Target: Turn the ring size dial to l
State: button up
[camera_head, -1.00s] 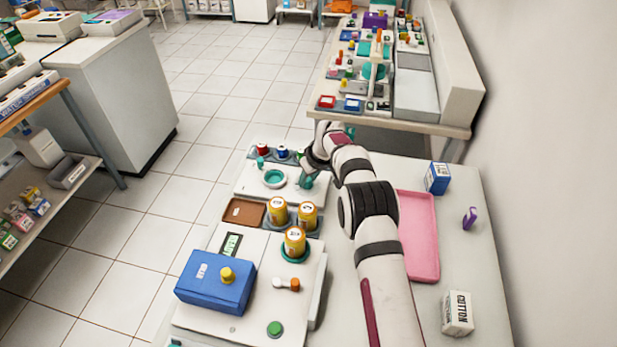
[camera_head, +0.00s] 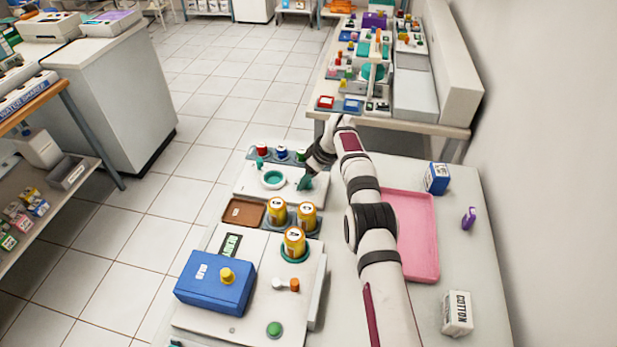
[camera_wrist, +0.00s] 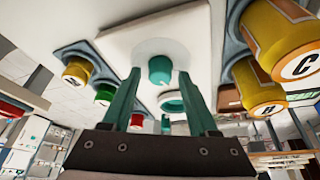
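In the wrist view, a teal knob (camera_wrist: 160,70) on a round white base stands on a white panel (camera_wrist: 120,42); it looks like the dial, but I cannot read any size mark. My gripper (camera_wrist: 160,77) has two teal fingers spread apart, with the knob appearing between their tips. I cannot tell whether they touch it. A teal ring (camera_wrist: 172,102) lies on the same panel.
Several yellow jars (camera_head: 278,211) stand just in front of the panel, beside a brown tray (camera_head: 240,212). Small red, blue and green-topped items (camera_head: 282,152) line its back. A blue box (camera_head: 215,281) is nearer. A pink tray (camera_head: 424,276) lies on the right.

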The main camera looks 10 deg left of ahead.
jog(key=v, duration=1.5)
jog(key=shift+r, duration=0.4)
jog(key=shift+s+d, duration=0.1)
jog(key=s+d+f+m+t+y, duration=0.1)
jog(key=d+f+m+y, duration=0.15)
jog(key=m, duration=0.95)
jog(key=s+d+f+m+t+y, duration=0.1)
jog(key=d+f+m+y, duration=0.2)
jog(key=m, duration=0.9)
jog(key=s+d+f+m+t+y, duration=0.1)
jog(key=d+f+m+y, duration=0.3)
jog(key=m, duration=0.8)
jog(key=shift+t+h, duration=0.3)
jog(key=shift+h, duration=0.25)
jog(key=x, duration=1.7)
jog(key=shift+s+a+f, duration=0.1)
jog(key=shift+s+a, duration=0.15)
jog(key=shift+a, duration=0.3)
